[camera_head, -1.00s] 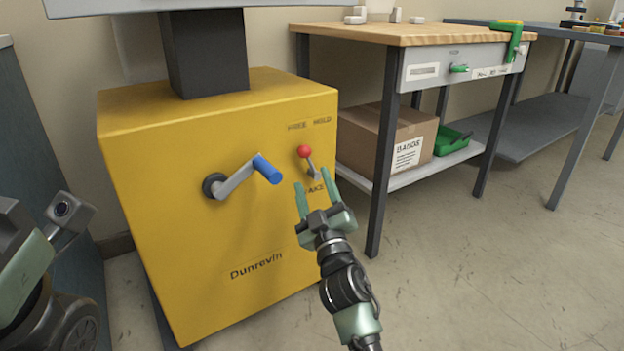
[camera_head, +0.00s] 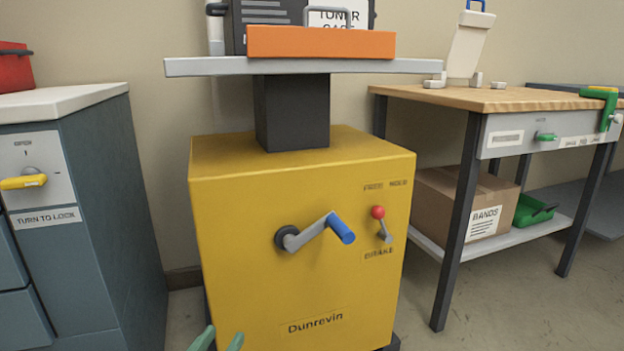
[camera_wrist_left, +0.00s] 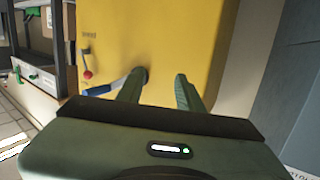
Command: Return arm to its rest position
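My left gripper (camera_head: 218,340) shows only its two green fingertips at the bottom edge of the head view, low in front of the yellow pedestal (camera_head: 240,230). In the left wrist view its fingers (camera_wrist_left: 158,92) stand apart with nothing between them. One finger overlaps the crank arm in that view; I cannot tell any contact. The crank's blue handle (camera_head: 341,229) points right on the pedestal front; it also shows in the left wrist view (camera_wrist_left: 103,88). The red-knobbed brake lever (camera_head: 378,212) is to its right, with no gripper on it. My right gripper is out of view.
A blue-grey cabinet (camera_head: 115,190) with a yellow-handled latch (camera_head: 22,182) stands left. A wooden-topped bench (camera_head: 480,98) stands right, with a cardboard box (camera_head: 455,200) and green tray (camera_head: 530,210) below. An orange block (camera_head: 320,42) lies on the pedestal's top plate (camera_head: 210,67).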

